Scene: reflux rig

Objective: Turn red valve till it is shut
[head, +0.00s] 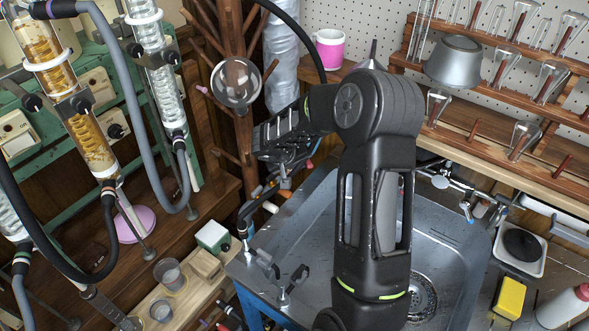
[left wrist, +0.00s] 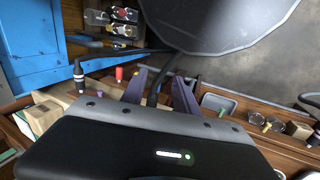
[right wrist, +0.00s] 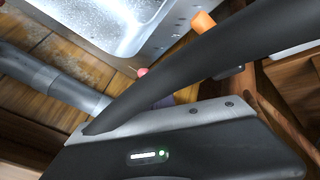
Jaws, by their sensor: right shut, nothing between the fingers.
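A small red part (head: 308,163) shows beside my right wrist in the head view; I cannot tell whether it is the red valve. In the right wrist view a reddish tip (right wrist: 142,72) shows just past my right gripper (right wrist: 163,101), and I cannot tell whether they touch. That gripper is shut and empty, its fingers mostly hidden behind a thick black hose (right wrist: 200,60). My left gripper (left wrist: 160,92) is open, with a dark cable between or behind its fingers. A red-topped item (left wrist: 120,73) stands left of its fingers. The left gripper is outside the head view.
A metal sink (head: 310,225) lies under my right arm. Glass condensers (head: 165,85) with hoses stand at the left. A wooden peg stand (head: 235,130) rises behind my right gripper. An orange-capped part (right wrist: 203,22) shows near the sink edge in the right wrist view.

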